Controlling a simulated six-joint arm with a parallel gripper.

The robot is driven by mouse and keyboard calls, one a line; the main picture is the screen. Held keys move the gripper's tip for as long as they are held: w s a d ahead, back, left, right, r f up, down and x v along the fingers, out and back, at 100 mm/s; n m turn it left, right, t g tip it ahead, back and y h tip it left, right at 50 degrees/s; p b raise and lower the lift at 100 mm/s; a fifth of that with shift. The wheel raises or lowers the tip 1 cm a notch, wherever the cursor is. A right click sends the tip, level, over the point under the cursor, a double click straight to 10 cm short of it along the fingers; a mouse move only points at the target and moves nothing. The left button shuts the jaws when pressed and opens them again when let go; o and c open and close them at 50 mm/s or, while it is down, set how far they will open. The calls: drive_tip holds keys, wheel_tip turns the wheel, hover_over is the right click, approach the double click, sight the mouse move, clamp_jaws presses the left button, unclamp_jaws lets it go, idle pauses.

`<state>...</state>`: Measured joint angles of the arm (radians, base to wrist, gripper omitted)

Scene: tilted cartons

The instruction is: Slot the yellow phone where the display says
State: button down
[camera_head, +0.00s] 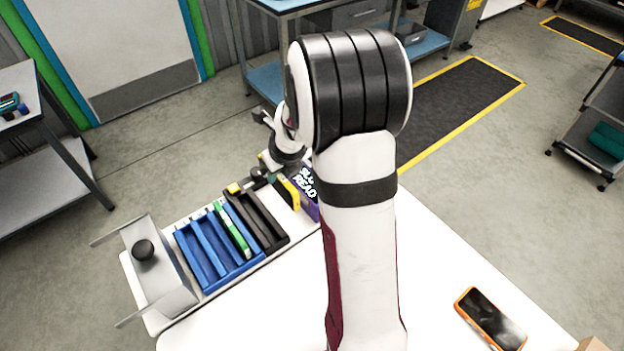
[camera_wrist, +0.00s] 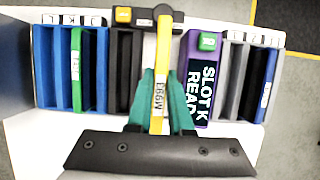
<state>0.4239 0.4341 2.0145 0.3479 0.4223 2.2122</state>
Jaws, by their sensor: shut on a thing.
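My gripper (camera_wrist: 161,78) has teal fingers shut on the yellow phone (camera_wrist: 163,55), seen edge-on with a small white label on it. In the head view the yellow phone (camera_head: 290,194) is partly hidden by my arm. The purple display (camera_wrist: 189,98) is just right of the phone; its screen reads "SLOT K" and "READ", with the rest cut off. The blue slotted carton (camera_wrist: 47,95) is to the left, holding a green phone (camera_wrist: 76,66). The black slotted carton (camera_wrist: 114,80) lies between it and the phone. A grey slotted carton (camera_wrist: 237,80) is right of the display.
A grey metal bracket (camera_head: 170,275) with a black knob (camera_head: 143,250) stands left of the blue carton. An orange-cased phone (camera_head: 490,318) lies on the white table (camera_head: 440,270) at the right. The table between my arm and that phone is clear.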

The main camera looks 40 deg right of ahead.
idle(0.4)
drive_tip(key=shift+a+r+n, duration=0.1)
drive_tip(key=shift+a+n, duration=0.2)
drive_tip(key=shift+n, duration=0.3)
drive_tip(key=s+a+r+n+g+y, duration=0.15)
drive_tip(key=a+r+n+g, duration=0.4)
drive_tip(key=n, duration=1.05)
drive_tip(key=s+a+r+n+g, duration=0.3)
drive_tip(key=a+r+n, duration=0.5)
drive_tip(key=n, duration=0.7)
drive_tip(key=shift+w+a+f+n+g+h, duration=0.2)
drive_tip(key=shift+w+a+f+n, duration=0.5)
drive_tip(key=shift+f, duration=2.7)
drive_tip(key=shift+w+a+f+n+g+h, duration=0.1)
drive_tip(key=shift+w+a+f+n+h, duration=0.45)
drive_tip(key=shift+f, duration=2.8)
drive_tip(key=shift+w+a+f+n+g, duration=0.1)
drive_tip(key=shift+w+a+f+n, duration=0.8)
drive_tip(key=shift+f, duration=2.5)
drive_tip(key=shift+w+d+f+m, duration=0.15)
drive_tip(key=shift+f+m, duration=0.1)
